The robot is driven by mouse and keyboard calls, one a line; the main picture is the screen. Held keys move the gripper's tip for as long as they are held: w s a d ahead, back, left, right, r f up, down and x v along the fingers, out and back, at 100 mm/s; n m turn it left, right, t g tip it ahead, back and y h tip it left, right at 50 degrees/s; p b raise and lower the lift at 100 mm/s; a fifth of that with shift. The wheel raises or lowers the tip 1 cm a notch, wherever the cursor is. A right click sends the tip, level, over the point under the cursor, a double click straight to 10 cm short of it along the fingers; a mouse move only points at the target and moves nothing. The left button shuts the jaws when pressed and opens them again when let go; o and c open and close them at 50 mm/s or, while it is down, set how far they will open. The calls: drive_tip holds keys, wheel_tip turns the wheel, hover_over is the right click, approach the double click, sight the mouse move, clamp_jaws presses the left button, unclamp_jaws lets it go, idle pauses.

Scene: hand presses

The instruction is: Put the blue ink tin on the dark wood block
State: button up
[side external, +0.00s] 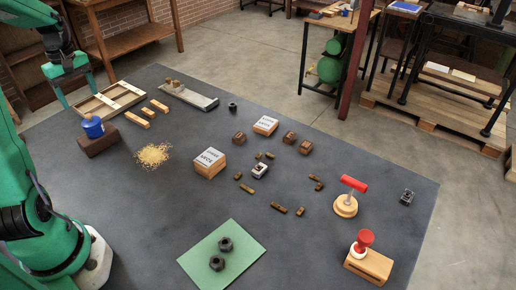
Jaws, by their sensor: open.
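The blue ink tin (93,126) stands upright on the dark wood block (99,144), towards the left of the dark mat. My gripper (81,97) is up and to the left of the tin, with its green fingers spread apart and pointing down. It is apart from the tin and holds nothing that I can see.
A wooden frame tray (108,99) lies behind the block, near my gripper. A pile of yellow grains (153,155) lies to the right. White-topped boxes (209,163) and several small brown pieces are mid-mat. A green sheet (222,254) with two dark nuts lies in front.

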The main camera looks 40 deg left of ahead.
drive_tip(key=shift+r, duration=0.25)
idle(0.4)
drive_tip(key=w+d+r+m+t, duration=0.1)
drive_tip(key=d+r+m, duration=0.15)
drive_tip(key=d, duration=0.25)
drive_tip(key=w+d+r+m+y, duration=0.1)
drive_tip(key=d+r+m, duration=0.15)
drive_tip(key=d, duration=0.35)
drive_tip(key=w+d+r+m+t, duration=0.1)
drive_tip(key=d+r+m, duration=0.15)
drive_tip(key=d, duration=0.25)
drive_tip(key=s+d+m+t, duration=0.1)
drive_tip(key=s+d+m, duration=0.1)
drive_tip(key=d, duration=0.3)
drive_tip(key=s+d+m+t, duration=0.1)
drive_tip(key=s+d+m, duration=0.2)
drive_tip(key=d+m, duration=0.2)
drive_tip(key=s+d+m+t+h, duration=0.1)
drive_tip(key=s+d+m, duration=0.1)
drive_tip(key=d, duration=0.4)
drive_tip(key=shift+s+d+m+t, duration=0.25)
drive_tip(key=shift+s+m+t, duration=0.05)
drive_tip(key=shift+m, duration=0.45)
